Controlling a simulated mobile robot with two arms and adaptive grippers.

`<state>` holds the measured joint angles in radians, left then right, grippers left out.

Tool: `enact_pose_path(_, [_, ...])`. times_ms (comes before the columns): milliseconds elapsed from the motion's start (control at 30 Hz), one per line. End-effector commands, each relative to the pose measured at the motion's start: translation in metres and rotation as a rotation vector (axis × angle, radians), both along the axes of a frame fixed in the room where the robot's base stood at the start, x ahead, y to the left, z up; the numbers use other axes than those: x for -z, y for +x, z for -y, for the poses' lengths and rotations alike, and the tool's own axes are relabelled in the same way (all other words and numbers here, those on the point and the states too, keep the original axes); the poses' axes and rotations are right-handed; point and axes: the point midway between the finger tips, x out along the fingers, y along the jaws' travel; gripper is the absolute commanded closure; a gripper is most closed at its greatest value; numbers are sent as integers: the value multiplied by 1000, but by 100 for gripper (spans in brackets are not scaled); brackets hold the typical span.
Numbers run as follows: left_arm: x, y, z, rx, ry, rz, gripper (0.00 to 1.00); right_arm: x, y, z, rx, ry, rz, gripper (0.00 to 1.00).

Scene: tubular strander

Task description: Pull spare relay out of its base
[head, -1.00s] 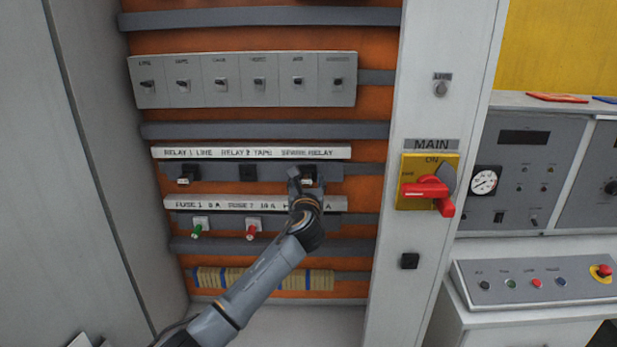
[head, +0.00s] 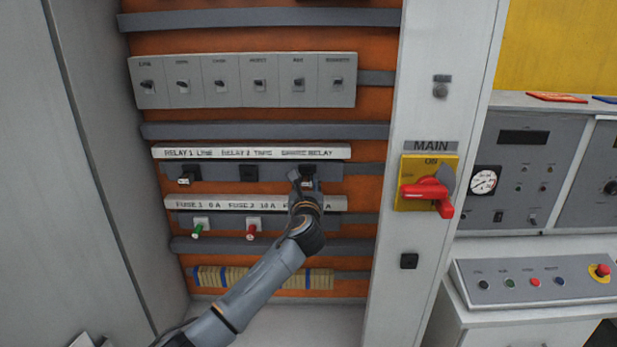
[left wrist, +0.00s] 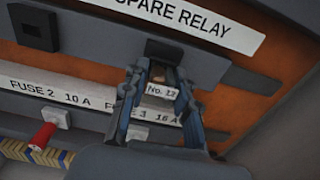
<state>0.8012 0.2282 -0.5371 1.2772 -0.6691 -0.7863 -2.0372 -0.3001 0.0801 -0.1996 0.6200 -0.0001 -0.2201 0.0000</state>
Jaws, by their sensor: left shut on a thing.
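The black base (head: 307,169) under the SPARE RELAY label is in the head view, at the right end of the relay row. In the left wrist view the dark base (left wrist: 172,50) is just above the fingertips. My left gripper (head: 306,184) is just below and in front of this base. In the left wrist view my left gripper (left wrist: 159,80) is shut on the spare relay (left wrist: 160,89), a small block with a pale "No. 12" label between the fingers. The relay seems to stand off the base, but I cannot tell if they still touch. My right gripper is not in view.
The relay 1 (head: 188,175) and relay 2 base (head: 248,173) are to the left. Below are a green fuse (head: 198,230) and a red fuse (head: 252,231). The red MAIN switch (head: 425,191) sticks out on the right post. Open space is in front of the panel.

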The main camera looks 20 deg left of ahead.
Motion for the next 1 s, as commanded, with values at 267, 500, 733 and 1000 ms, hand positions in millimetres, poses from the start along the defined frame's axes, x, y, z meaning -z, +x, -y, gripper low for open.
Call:
enact_pose_path(267, [-2, -11, 4, 2, 2, 2, 100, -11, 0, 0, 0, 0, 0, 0])
enact_pose_path(500, [-2, -21, 6, 1, 1, 1, 100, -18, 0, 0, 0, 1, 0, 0])
enact_pose_path(733, [-2, -29, 8, 1, 1, 1, 100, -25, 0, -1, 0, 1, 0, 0])
enact_pose_path(1000, [-2, -40, 11, 0, 1, 1, 100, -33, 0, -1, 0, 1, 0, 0])
